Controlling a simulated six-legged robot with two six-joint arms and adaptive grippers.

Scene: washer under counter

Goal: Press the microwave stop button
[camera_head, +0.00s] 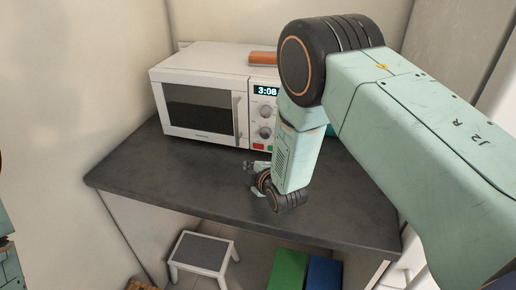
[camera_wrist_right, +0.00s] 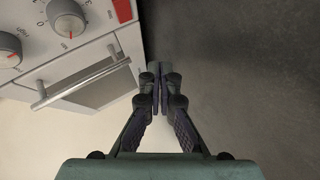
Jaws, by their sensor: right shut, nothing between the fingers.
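The white microwave (camera_head: 198,109) stands on the dark counter, door closed, with a 3:08 display and two knobs on its right-hand panel. A red button (camera_head: 258,147), which I take to be stop, sits low on that panel; part of it also shows at the top of the right wrist view (camera_wrist_right: 123,10). My right gripper (camera_head: 249,165) is low over the counter in front of the panel, below the red button and apart from it. In the wrist view its fingers (camera_wrist_right: 160,85) are shut and empty. My left gripper is out of view.
The dark counter (camera_head: 180,175) is clear to the left of my right gripper. The microwave door handle (camera_head: 238,118) juts out left of the panel. A brown object (camera_head: 262,58) lies on top. Below are a step stool (camera_head: 202,252) and green and blue boxes (camera_head: 288,270).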

